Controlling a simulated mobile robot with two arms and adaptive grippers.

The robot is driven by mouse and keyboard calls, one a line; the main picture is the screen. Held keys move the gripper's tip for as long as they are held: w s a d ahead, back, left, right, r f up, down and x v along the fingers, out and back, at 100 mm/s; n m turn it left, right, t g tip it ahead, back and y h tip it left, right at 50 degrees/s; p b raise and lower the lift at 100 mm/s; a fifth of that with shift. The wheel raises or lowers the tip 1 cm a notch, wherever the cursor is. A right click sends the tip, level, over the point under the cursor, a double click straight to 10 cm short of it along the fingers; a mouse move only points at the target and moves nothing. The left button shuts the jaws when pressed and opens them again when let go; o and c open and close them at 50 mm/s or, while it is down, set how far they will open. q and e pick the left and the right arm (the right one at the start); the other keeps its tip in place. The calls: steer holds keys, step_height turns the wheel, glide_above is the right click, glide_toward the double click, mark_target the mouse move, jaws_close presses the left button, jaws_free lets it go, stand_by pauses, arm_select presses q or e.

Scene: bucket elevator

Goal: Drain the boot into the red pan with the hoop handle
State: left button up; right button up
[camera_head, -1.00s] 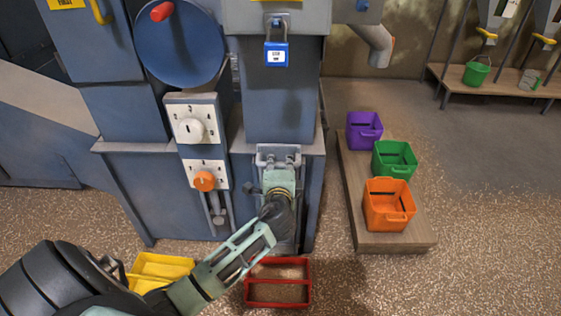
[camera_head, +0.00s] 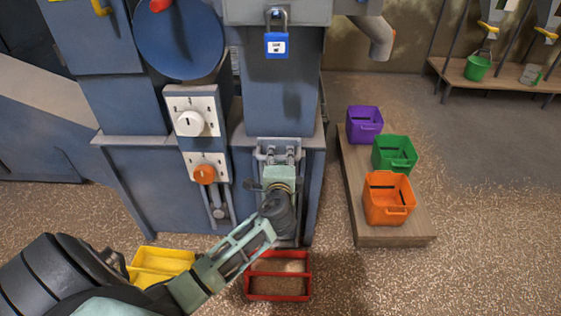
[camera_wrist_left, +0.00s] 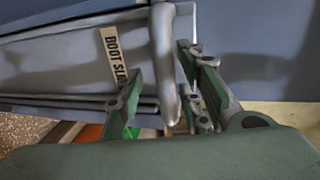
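The red pan (camera_head: 247,285) stands on the floor below the boot, with pale brown grain (camera_head: 278,286) in it. My left gripper (camera_head: 280,178) is at the boot slide at the front of the blue elevator base, and my arm hides part of it. In the left wrist view, my green fingers (camera_wrist_left: 160,92) flank a grey bar handle (camera_wrist_left: 163,50) beside a label (camera_wrist_left: 115,55) reading "BOOT SLI", its end hidden. I cannot tell whether both fingers touch the bar. A hoop handle on the red pan is not discernible. My right gripper is not in view.
A yellow pan (camera_head: 160,262) stands left of the red pan, partly behind my arm. Purple (camera_head: 364,125), green (camera_head: 394,155) and orange (camera_head: 388,198) buckets stand on a wooden platform (camera_head: 395,238) at right. A blue padlock (camera_head: 276,45) hangs above the slide.

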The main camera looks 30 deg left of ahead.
arm_select(q)
steer(key=v, duration=1.2)
